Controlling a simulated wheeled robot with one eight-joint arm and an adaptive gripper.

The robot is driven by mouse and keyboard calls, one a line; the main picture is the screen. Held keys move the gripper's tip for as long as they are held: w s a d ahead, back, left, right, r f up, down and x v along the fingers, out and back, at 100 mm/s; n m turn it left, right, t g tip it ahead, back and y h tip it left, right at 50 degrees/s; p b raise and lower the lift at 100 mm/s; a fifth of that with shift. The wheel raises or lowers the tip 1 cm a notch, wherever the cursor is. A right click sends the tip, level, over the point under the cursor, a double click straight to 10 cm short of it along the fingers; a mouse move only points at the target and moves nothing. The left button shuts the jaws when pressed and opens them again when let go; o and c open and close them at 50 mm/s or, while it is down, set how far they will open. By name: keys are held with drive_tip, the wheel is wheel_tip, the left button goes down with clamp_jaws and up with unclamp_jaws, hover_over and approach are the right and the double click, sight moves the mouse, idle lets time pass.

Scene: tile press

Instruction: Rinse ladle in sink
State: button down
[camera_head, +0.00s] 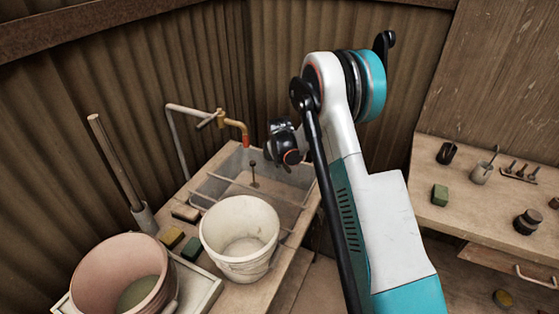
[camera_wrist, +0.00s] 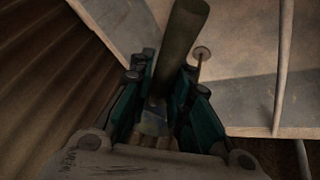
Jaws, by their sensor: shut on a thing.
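My gripper (camera_wrist: 164,88) shows in the wrist view, its green-and-black fingers shut on a dark, thick round bar. This bar looks like the handle of the ladle (camera_wrist: 184,42); I cannot make out a bowl. The sink (camera_head: 222,187) is a grey basin in the bench corner in the head view, and its pale floor and grey wall show beyond the gripper in the wrist view (camera_wrist: 245,100). A brass tap (camera_head: 232,123) with a red tip hangs over the sink's back edge. In the head view my arm reaches toward the sink, and the fingers and the ladle are not clearly visible.
A thin upright rod with a round top (camera_head: 253,174) stands in the sink. A white bucket (camera_head: 238,265) stands at the sink's front, with a pinkish bucket (camera_head: 95,265) at front left. Small blocks and a sponge (camera_head: 192,248) lie between. Corrugated walls close off the back.

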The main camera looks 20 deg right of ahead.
drive_tip(key=shift+f+b, duration=4.65)
drive_tip(key=shift+f, duration=6.5)
drive_tip(key=shift+r+p, duration=4.6)
drive_tip(key=shift+r, duration=6.4)
